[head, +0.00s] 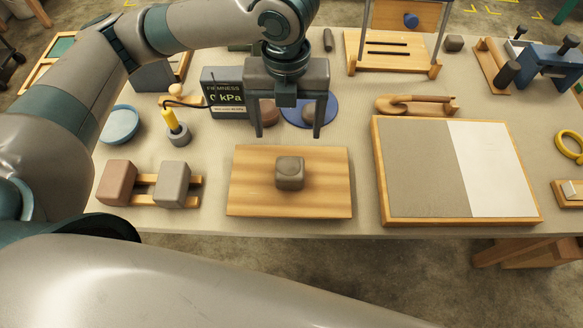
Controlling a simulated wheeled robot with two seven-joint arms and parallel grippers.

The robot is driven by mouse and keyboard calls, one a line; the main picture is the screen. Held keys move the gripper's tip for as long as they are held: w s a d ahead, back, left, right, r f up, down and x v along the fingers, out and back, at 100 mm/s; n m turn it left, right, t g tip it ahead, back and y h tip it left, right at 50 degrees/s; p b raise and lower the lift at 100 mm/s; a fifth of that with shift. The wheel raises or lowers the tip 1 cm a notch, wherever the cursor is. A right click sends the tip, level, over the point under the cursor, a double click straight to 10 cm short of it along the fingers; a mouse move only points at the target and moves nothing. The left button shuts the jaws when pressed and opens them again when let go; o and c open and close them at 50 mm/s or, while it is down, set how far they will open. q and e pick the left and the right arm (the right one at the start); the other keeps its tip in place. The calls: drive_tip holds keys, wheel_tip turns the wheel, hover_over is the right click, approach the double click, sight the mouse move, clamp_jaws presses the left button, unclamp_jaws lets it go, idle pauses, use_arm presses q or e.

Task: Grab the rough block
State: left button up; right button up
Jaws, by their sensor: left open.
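A small grey-brown block (290,173) with rounded edges and a faint round mark on top sits on a wooden board (246,200) at the front middle of the table. A reddish block (116,183) and a grey block (172,184) rest on wooden rails to the left. I cannot tell from texture which block is the rough one. My left gripper (288,134) is open and empty, pointing down. Its two fingers hang apart above and behind the block on the board. My right gripper is not in view.
A grey-and-white panel in a wooden frame (378,195) lies right of the board. Behind the gripper are a firmness meter (226,98) and a blue disc (328,112). The table's front edge is close to the board.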

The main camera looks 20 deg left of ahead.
use_arm(q)
drive_tip(key=shift+f, duration=0.1)
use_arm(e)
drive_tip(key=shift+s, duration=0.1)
use_arm(q)
drive_tip(key=p, duration=0.2)
approach(288, 166)
wheel_tip(288, 166, down, 5)
drive_tip(key=shift+f, duration=0.65)
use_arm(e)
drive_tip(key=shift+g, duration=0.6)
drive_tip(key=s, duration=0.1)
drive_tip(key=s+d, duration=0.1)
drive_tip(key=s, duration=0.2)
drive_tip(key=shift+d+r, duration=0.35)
